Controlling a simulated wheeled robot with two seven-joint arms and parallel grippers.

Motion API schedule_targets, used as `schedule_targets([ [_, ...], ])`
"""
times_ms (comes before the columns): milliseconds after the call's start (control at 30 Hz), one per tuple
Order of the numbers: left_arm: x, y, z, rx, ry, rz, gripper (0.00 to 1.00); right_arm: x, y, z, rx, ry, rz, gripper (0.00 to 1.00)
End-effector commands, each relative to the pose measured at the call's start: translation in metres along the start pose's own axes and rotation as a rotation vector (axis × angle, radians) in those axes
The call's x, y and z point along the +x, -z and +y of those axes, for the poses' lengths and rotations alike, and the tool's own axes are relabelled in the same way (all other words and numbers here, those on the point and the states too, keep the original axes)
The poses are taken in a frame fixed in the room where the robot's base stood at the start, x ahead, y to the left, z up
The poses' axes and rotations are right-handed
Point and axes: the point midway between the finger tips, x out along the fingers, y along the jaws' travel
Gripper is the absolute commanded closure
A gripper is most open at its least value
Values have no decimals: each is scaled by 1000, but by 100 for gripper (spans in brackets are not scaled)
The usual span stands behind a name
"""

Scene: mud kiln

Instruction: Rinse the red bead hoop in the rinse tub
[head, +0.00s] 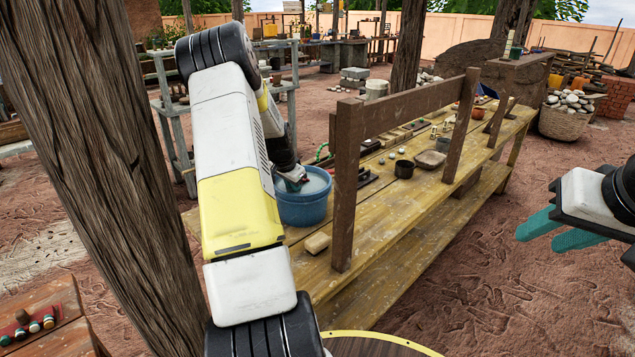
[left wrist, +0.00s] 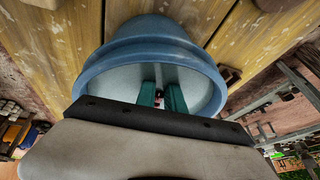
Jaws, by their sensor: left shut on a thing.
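The rinse tub is the blue round tub (head: 302,212) on the wooden bench. It fills much of the left wrist view (left wrist: 150,38), with a pale surface inside. My left gripper (head: 293,184) reaches down inside the tub's rim. In the left wrist view its teal fingers (left wrist: 161,99) are closed around a small dark and red bit, which looks like part of the red bead hoop (left wrist: 159,95). The rest of the hoop is hidden. My right gripper (head: 556,229) is open and empty at the right, away from the bench.
A wooden post and rail (head: 344,185) stand on the bench just right of the tub. A pale block (head: 317,243) lies in front of the tub. A dark cup (head: 404,169) and a shallow bowl (head: 430,159) sit further along. A thick trunk (head: 110,150) rises at the left.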

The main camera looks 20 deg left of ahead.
Motion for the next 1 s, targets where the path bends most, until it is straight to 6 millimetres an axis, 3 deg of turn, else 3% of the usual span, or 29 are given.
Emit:
schedule_targets([
  [1000, -7, 3, -1, 0, 0, 1, 100, 0, 0, 0, 0, 0, 0, 62],
])
